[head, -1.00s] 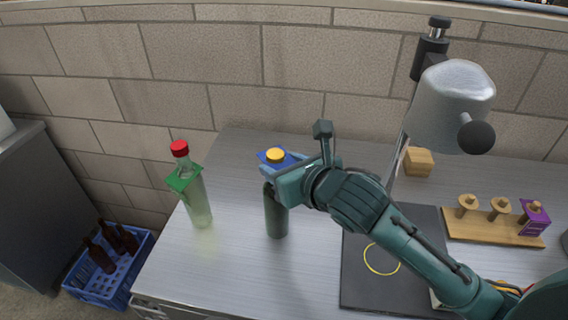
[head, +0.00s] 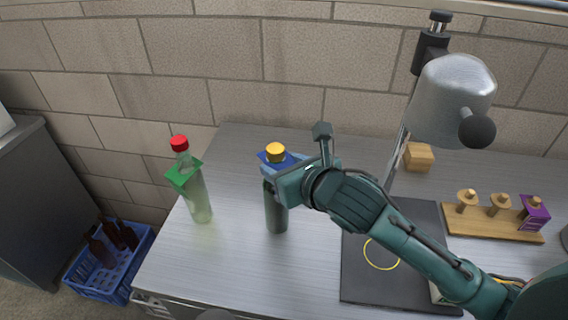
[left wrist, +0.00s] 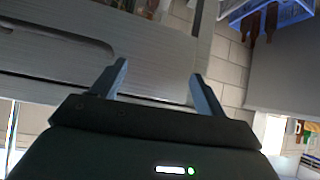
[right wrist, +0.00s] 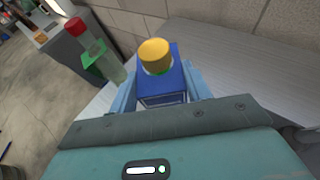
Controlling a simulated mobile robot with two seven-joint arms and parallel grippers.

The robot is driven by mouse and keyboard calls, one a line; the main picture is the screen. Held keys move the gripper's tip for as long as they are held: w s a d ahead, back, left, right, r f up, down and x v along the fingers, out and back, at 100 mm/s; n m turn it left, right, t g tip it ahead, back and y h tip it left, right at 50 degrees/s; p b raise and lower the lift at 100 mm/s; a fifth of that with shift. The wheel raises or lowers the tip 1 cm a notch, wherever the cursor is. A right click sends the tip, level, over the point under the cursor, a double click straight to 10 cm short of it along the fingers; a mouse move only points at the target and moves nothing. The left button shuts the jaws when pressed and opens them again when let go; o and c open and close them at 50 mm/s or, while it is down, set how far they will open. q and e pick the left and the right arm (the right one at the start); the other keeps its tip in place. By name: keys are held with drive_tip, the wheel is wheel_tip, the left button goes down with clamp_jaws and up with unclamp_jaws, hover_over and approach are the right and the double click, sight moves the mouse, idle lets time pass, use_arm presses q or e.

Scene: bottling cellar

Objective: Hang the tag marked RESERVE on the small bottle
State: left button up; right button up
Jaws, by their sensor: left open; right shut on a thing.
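A dark green bottle (head: 277,212) with a yellow cap (head: 275,150) stands upright on the bench. My right gripper (head: 281,169) is shut on a blue tag (head: 265,157) at this bottle's neck. In the right wrist view the yellow cap (right wrist: 155,54) rises above the blue tag (right wrist: 162,86), which sits around the neck between the fingers. A clear bottle (head: 198,200) with a red cap stands to the left, with a green tag (head: 182,174) around its neck. A purple tag (head: 535,213) hangs on the rack. The lettering is unreadable. My left gripper (left wrist: 160,80) is open and empty.
The wooden peg rack (head: 490,224) stands at the right with two bare pegs. A dark mat (head: 385,285) with a yellow ring lies under my right arm. A lamp (head: 450,100) overhangs the bench. A blue crate (head: 105,285) with brown bottles is on the floor.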

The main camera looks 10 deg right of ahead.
use_arm(q)
drive_tip(key=shift+r, duration=0.1)
use_arm(e)
drive_tip(key=shift+f, duration=0.35)
drive_tip(key=o, duration=0.7)
idle(0.6)
